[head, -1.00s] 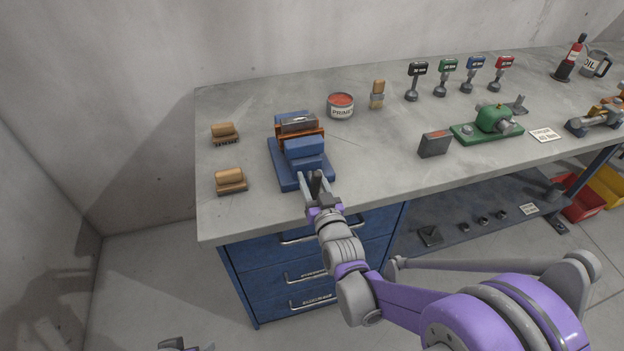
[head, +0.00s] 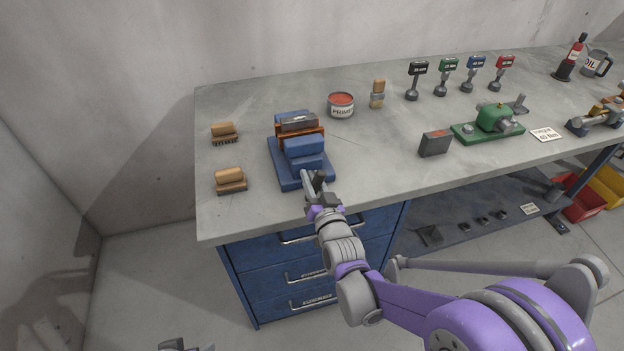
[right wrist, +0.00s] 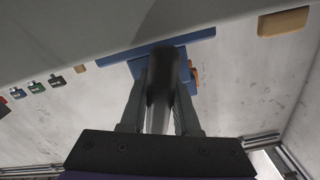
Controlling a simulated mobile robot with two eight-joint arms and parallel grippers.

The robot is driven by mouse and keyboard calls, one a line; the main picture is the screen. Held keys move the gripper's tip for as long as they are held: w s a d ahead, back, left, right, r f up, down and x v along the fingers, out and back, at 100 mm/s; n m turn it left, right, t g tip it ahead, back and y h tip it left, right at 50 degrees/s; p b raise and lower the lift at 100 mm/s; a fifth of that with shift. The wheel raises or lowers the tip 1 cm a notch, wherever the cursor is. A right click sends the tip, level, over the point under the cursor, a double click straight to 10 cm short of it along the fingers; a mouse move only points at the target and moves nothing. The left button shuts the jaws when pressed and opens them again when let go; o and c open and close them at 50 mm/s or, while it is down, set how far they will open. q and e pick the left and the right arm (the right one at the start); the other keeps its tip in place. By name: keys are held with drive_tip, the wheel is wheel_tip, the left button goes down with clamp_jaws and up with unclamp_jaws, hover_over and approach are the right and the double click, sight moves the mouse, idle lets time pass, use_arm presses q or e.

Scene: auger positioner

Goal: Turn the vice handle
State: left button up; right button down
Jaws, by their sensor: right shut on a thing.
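The blue vice (head: 287,168) stands near the front left of the bench, with an orange-brown part and a grey block between its jaws. Its dark handle shows in the right wrist view (right wrist: 162,85) as a rod between my fingers. My right gripper (head: 314,183) is at the vice's front, at the bench edge, shut on the handle. In the right wrist view the fingers (right wrist: 160,95) lie on both sides of the rod. A small part of my left gripper (head: 186,346) shows at the bottom edge; its fingers are cut off.
Two wooden brushes (head: 230,180) (head: 224,132) lie left of the vice. A primer tin (head: 341,105) stands behind it to the right. A dark grey box (head: 435,143) and a green device (head: 490,122) are farther right. Blue drawers (head: 310,275) are below the bench top (head: 380,150).

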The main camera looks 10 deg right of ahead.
drive_tip(key=m, duration=0.5)
drive_tip(key=shift+m+b, duration=0.35)
drive_tip(key=shift+m, duration=0.05)
idle(0.4)
drive_tip(key=c, duration=0.6)
unclamp_jaws()
drive_tip(key=shift+c, duration=0.2)
